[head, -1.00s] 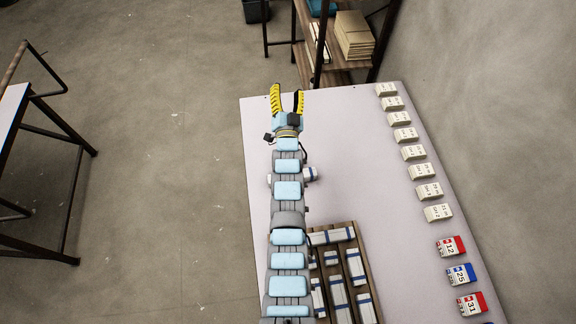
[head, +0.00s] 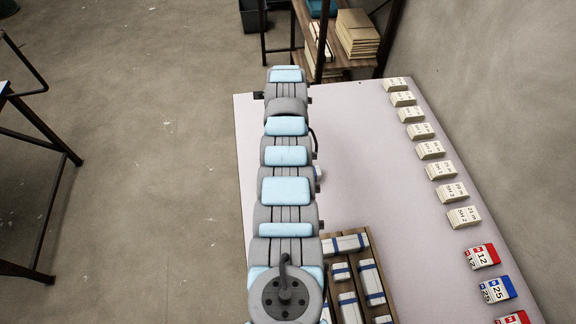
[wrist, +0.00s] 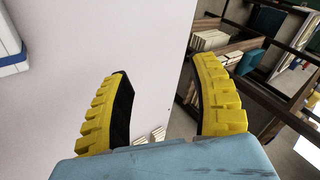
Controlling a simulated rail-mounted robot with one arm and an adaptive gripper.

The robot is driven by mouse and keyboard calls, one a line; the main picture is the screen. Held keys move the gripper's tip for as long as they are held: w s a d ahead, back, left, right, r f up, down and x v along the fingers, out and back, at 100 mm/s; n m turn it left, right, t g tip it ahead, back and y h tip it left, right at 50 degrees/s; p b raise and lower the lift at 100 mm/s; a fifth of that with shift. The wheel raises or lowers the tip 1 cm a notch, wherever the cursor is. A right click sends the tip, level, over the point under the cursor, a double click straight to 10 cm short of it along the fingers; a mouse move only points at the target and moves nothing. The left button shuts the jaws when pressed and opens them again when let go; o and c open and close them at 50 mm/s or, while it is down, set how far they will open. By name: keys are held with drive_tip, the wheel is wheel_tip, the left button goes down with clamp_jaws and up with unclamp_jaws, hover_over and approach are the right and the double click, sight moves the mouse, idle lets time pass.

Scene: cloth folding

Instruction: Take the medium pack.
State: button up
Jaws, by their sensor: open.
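Several white packs with blue bands, of differing lengths, lie in a wooden tray (head: 376,250) at the bottom of the head view. They include a long one (head: 346,243), a short one (head: 341,271) and one of in-between length (head: 371,283). My arm covers the tray's left part, and the frame cuts off its near end. I cannot tell for certain which pack is the medium one. My gripper (wrist: 160,68) shows in the wrist view with its yellow fingers wide apart and nothing between them. In the head view it is hidden behind my arm.
Cream blocks (head: 430,150) line the table's right edge, followed by red (head: 482,256) and blue (head: 497,292) numbered blocks. A white and blue object (wrist: 10,45) is cut off in the wrist view. A shelf with cartons (head: 357,35) stands beyond. The table's middle (head: 365,160) is clear.

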drive_tip(key=s+r+m+g+b, duration=0.2)
drive_tip(key=s+m+g+b, duration=0.2)
drive_tip(key=s+g+b, duration=0.65)
drive_tip(key=s+f+t+b, duration=0.1)
drive_tip(key=f+b, duration=0.1)
drive_tip(key=f, duration=0.4)
drive_tip(key=s+f+t+b, duration=0.1)
drive_tip(key=f+b, duration=0.1)
drive_tip(key=f, duration=0.3)
drive_tip(key=f+t+b, duration=0.1)
drive_tip(key=f+b, duration=0.1)
drive_tip(key=f, duration=0.4)
drive_tip(key=shift+s+a+f, duration=0.1)
drive_tip(key=shift+s+f, duration=0.2)
drive_tip(key=shift+s, duration=0.1)
drive_tip(key=shift+w+r, duration=0.1)
drive_tip(key=shift+c, duration=0.5)
drive_tip(key=c, duration=0.9)
